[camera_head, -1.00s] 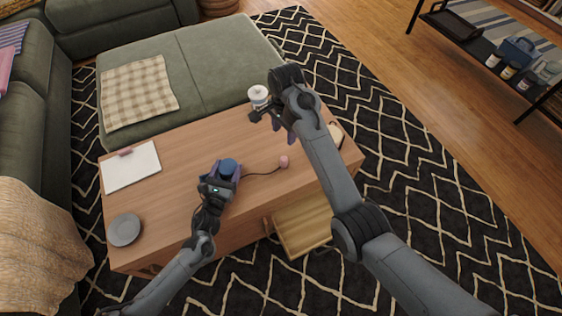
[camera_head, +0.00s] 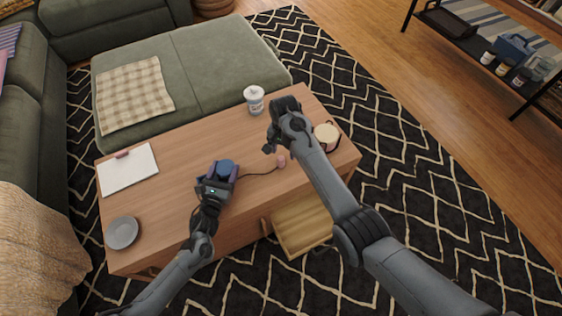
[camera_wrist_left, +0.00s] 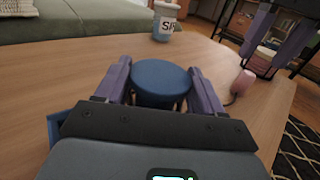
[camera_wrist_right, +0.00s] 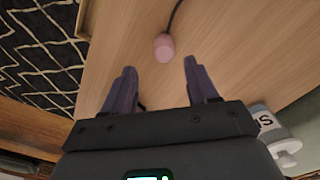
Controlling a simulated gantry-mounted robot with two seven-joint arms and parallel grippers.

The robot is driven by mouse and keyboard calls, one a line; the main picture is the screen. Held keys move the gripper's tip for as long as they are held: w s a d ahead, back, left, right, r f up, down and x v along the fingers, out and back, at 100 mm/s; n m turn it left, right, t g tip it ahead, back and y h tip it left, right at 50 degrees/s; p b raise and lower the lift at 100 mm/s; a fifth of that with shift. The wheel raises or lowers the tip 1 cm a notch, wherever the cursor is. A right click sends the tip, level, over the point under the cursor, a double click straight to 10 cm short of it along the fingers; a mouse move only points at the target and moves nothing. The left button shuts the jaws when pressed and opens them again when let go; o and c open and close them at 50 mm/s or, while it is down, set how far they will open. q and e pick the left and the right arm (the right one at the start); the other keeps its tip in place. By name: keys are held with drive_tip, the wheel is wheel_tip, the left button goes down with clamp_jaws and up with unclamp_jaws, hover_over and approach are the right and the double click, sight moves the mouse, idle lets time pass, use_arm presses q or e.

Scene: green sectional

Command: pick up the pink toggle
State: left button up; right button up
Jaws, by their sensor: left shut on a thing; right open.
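The pink toggle (camera_head: 281,161) is a small pink cylinder at the end of a dark cord on the wooden table. In the right wrist view the toggle (camera_wrist_right: 164,47) lies ahead of and between the open fingers of my right gripper (camera_wrist_right: 157,85), not touching them. In the left wrist view the toggle (camera_wrist_left: 243,82) shows to the right, near the right gripper's purple fingers. My left gripper (camera_wrist_left: 162,85) is shut on a round blue-topped object (camera_wrist_left: 161,80). The cord runs from that object toward the toggle. In the head view the blue-topped object (camera_head: 225,168) rests at the table's middle.
A white lidded jar (camera_head: 254,100) stands at the table's back. A cream-topped round container (camera_head: 326,136) is close beside my right arm. A clipboard (camera_head: 128,171) and a grey plate (camera_head: 122,233) lie at left. An open drawer (camera_head: 302,226) juts from the front.

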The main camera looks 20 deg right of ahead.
sight(281, 158)
drive_tip(key=shift+a+f, duration=0.25)
drive_tip(key=shift+f, duration=1.2)
drive_tip(key=shift+a+f, duration=0.2)
drive_tip(key=shift+f, duration=1.2)
drive_tip(key=shift+s, duration=0.1)
clamp_jaws()
drive_tip(key=shift+r, duration=0.15)
wheel_tip(281, 158, up, 10)
drive_tip(key=shift+f, duration=0.15)
